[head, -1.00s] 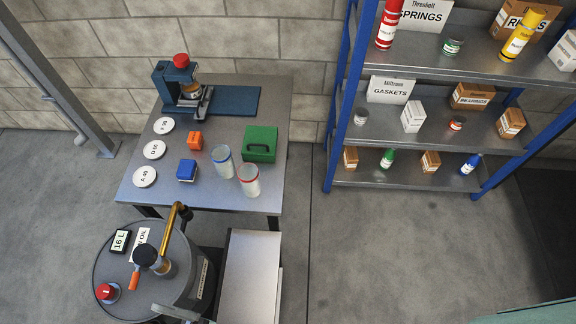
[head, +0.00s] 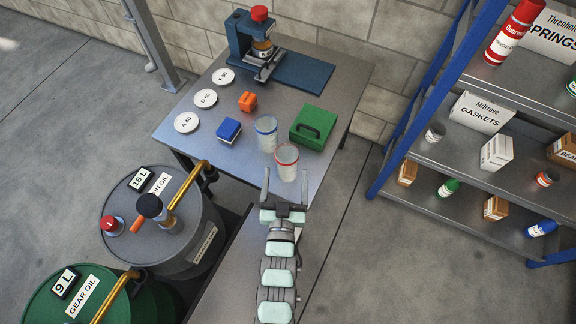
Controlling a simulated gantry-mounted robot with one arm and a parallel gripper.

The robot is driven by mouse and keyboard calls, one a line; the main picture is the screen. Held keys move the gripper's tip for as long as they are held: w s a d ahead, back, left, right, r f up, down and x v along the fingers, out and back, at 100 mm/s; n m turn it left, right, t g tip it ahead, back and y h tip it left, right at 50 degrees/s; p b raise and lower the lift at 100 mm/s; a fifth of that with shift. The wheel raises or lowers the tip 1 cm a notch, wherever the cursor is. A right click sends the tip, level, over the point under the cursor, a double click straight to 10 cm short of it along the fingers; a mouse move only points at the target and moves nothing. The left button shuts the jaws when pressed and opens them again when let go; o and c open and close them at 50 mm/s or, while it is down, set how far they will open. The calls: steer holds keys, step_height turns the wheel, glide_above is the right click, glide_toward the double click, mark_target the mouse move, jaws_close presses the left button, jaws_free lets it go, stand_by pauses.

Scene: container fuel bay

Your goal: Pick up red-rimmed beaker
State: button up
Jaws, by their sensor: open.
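The red-rimmed beaker (head: 286,163) is a clear, pale container standing upright near the front right edge of the metal table (head: 190,148). A similar blue-rimmed beaker (head: 266,134) stands just behind it to the left. My gripper (head: 285,176) is open and empty, in front of the red-rimmed beaker. Its two fingers point toward the beaker, one to each side in the picture. Whether the fingertips reach past the beaker's front cannot be told from this one view.
A green case (head: 314,127) stands right of the beakers. A blue box (head: 229,130), an orange block (head: 248,102) and white discs (head: 187,122) lie to the left. A press (head: 262,45) stands at the back. Oil drums (head: 165,225) stand in front; shelving (head: 450,150) is at right.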

mark_target(287, 148)
steer(key=w+b, duration=0.1)
steer(key=w, duration=0.3)
steer(key=shift+w+d, duration=0.1)
steer(key=shift+w, duration=0.25)
steer(key=w+b, duration=0.2)
steer(key=w, duration=0.2)
steer(key=shift+w+d+b, duration=0.15)
steer(key=shift+w+b, duration=0.1)
steer(key=shift+b, duration=0.05)
steer(key=shift+w+r, duration=0.15)
steer(key=shift+w, duration=0.2)
steer(key=shift+s, duration=0.1)
steer(key=shift+c, duration=0.3)
jaws_close()
